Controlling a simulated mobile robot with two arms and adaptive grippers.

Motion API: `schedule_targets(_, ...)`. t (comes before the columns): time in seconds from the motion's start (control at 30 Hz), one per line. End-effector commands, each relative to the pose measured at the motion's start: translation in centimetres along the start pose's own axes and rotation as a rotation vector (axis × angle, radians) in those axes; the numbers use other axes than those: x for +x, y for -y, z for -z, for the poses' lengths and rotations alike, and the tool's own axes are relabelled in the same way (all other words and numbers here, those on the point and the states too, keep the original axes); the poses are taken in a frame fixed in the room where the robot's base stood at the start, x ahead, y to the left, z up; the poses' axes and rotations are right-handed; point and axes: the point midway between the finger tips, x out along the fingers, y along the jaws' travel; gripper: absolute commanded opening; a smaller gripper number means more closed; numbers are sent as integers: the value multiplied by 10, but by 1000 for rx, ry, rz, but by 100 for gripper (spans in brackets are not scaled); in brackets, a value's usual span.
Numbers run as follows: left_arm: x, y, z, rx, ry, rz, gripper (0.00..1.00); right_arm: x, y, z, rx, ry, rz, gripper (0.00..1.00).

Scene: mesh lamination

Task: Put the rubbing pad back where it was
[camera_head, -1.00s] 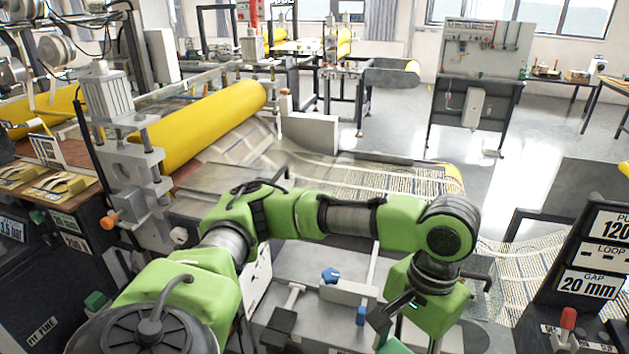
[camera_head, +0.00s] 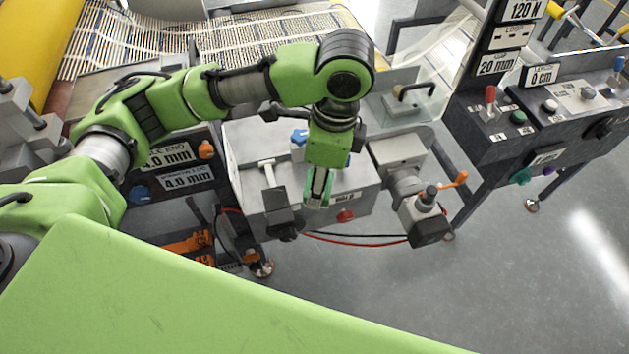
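My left gripper (camera_head: 318,190) hangs at the end of the green arm that comes in from the left. It points down in front of a grey metal box (camera_head: 245,150) with a blue knob and a red knob. Its fingertips are small and partly hidden by the wrist, so I cannot tell whether they hold anything. I cannot pick out the rubbing pad with certainty. A black block (camera_head: 283,215) sits by the box's front, left of my gripper. My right gripper is not in view; a broad green arm link covers the bottom left.
The striped mesh (camera_head: 200,42) runs across the machine at the top, beside a yellow roller (camera_head: 30,50). A control console (camera_head: 560,110) with knobs stands at the right. A grey clamp unit (camera_head: 405,180) with an orange handle sits right of the box. The floor at lower right is clear.

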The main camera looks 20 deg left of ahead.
Motion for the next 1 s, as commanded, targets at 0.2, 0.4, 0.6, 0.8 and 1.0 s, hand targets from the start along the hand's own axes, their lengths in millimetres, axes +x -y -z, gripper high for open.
schedule_targets(0.2, 0, 2, 36, 523, -1, 64, 31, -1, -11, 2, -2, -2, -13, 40)
schedule_targets(0.4, -1, 2, 61, 906, -2, 112, 31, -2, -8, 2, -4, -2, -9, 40)
schedule_targets(0.6, -2, 2, 73, 1100, -1, 136, 31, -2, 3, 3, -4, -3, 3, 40)
schedule_targets(0.8, 9, 20, 58, 1127, 2, 135, 31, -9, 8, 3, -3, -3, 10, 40)
schedule_targets(1.0, 33, 57, 27, 1125, 3, 134, 31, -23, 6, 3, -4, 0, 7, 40)
